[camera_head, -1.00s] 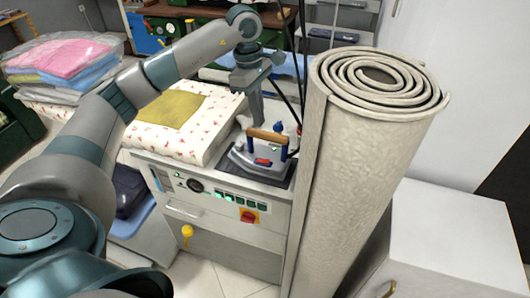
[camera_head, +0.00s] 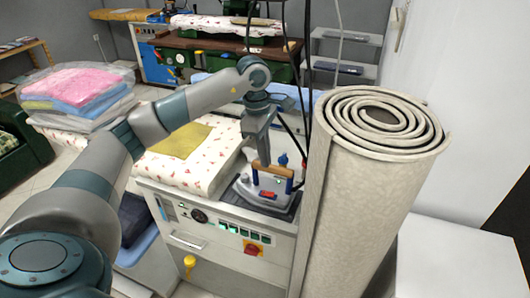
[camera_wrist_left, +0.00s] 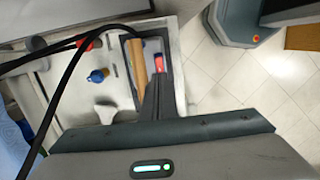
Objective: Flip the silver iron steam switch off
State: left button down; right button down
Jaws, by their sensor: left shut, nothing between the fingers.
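The silver iron (camera_head: 250,190) stands on a dark rest at the right end of the ironing station, with a wooden handle (camera_head: 281,171) on blue posts. A red switch (camera_head: 268,194) sits on its body below the handle; the wrist view shows the red switch (camera_wrist_left: 158,63) too. I cannot tell its on or off position. My left gripper (camera_head: 264,164) is shut and empty, pointing down at the handle. In the wrist view its fingertips (camera_wrist_left: 158,77) are beside the handle (camera_wrist_left: 136,70), very close to the switch; contact is unclear. My right gripper is not in view.
A rolled beige carpet (camera_head: 375,200) stands close on the right. Dark cables (camera_head: 307,70) hang behind the iron. The padded board (camera_head: 195,165) with a yellow cloth lies left. The panel (camera_head: 228,228) with a red-yellow knob is below the iron.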

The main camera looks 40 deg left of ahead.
aim_at(270, 194)
pick_arm(q)
jog(key=f+p, duration=0.1)
jog(key=f, duration=0.2)
jog(key=d+f+p, duration=0.1)
jog(key=f+p, duration=0.1)
jog(key=f, duration=0.2)
jog(key=f+p, duration=0.1)
jog(key=f, duration=0.3)
jog(key=shift+w+d+f+p, duration=0.1)
jog(key=shift+w+d+p, duration=0.05)
jog(key=shift+p, duration=0.2)
jog(key=shift+f, duration=0.1)
